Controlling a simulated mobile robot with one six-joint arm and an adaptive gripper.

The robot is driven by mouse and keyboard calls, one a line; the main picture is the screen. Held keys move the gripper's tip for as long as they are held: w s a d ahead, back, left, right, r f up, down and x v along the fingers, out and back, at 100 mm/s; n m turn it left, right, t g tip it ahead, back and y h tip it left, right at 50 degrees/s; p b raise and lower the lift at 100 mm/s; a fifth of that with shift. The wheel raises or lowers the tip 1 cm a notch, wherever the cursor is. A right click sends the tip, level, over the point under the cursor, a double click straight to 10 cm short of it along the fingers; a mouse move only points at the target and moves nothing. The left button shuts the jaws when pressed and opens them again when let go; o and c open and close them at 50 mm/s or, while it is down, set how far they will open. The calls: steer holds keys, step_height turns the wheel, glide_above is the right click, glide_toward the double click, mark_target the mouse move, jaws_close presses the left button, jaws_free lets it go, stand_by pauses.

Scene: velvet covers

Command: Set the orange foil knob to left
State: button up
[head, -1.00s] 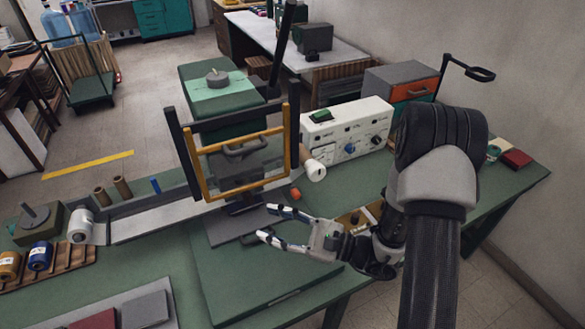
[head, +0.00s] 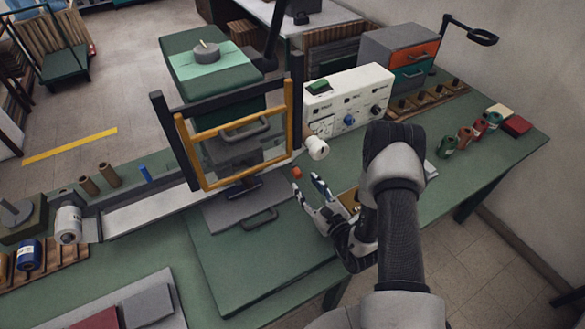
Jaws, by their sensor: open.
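A white control box (head: 350,100) stands behind my gripper, with a green switch on top. On its front are a blue knob (head: 348,120) and a dark knob (head: 376,110); their labels are too small to read. I cannot make out an orange knob on this box. A small orange-red piece (head: 297,173) sits beside the press, left of the box; I cannot tell whether it is the knob. My gripper (head: 307,183) is open and empty, its fingertips just in front of that piece, apparently apart from it.
The press with a yellow guard frame (head: 237,132) stands left of my gripper. A white roll (head: 317,148) sticks out between press and box. Several foil rolls (head: 467,136) stand at the right. The green table front (head: 260,265) is mostly clear.

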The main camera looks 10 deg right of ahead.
mark_target(297, 173)
steer(key=b+x, duration=0.1)
steer(key=x, duration=0.8)
steer(key=shift+w+a, duration=0.1)
steer(key=shift+w, duration=0.15)
steer(key=shift+c, duration=0.3)
jaws_close()
stand_by(0.5)
